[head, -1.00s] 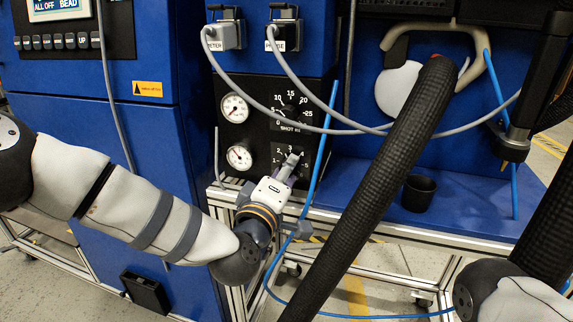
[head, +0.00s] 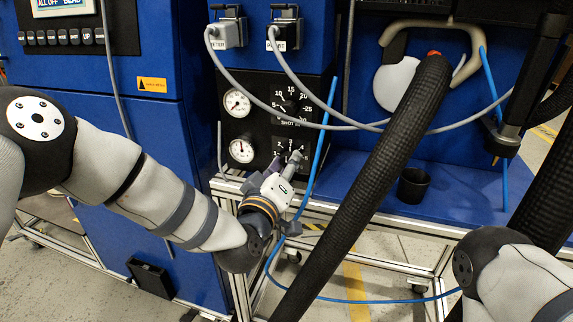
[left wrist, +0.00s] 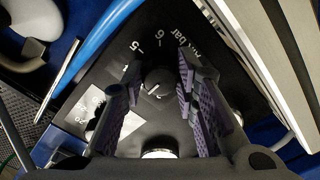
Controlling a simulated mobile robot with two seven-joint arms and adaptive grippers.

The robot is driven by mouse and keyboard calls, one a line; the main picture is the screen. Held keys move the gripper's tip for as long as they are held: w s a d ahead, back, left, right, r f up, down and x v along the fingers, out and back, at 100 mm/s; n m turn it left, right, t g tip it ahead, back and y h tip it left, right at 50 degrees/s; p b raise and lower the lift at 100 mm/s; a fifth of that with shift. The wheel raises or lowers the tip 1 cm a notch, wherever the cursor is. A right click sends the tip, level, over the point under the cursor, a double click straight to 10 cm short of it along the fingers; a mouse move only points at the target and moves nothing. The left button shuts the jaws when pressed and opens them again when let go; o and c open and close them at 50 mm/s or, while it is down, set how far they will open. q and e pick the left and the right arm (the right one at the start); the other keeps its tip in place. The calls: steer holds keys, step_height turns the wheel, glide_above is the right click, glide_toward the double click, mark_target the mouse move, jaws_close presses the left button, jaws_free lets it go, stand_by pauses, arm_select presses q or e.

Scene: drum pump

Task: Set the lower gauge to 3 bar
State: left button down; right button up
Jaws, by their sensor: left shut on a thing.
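The lower gauge (head: 241,150) is a small round white dial on the black panel (head: 262,104). Its red needle looks roughly upright, but the scale is too small to read. The lower black knob (left wrist: 157,84) sits to the right of that gauge, with numbers printed around it. My left gripper (head: 284,165) comes in from the lower left and is shut on this knob. In the left wrist view its purple ridged finger pads stand either side of the knob. The gripper hides part of the knob and scale in the head view. My right gripper is outside the view.
The upper gauge (head: 237,104) and upper knob (head: 290,106) sit just above. Grey cables and a blue hose (head: 318,150) pass close by on the right. A thick black hose (head: 370,190) crosses further right. A black cup (head: 415,186) stands on the blue shelf.

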arm_select(q)
steer(key=c, duration=1.3)
jaws_free()
steer(key=v, duration=1.2)
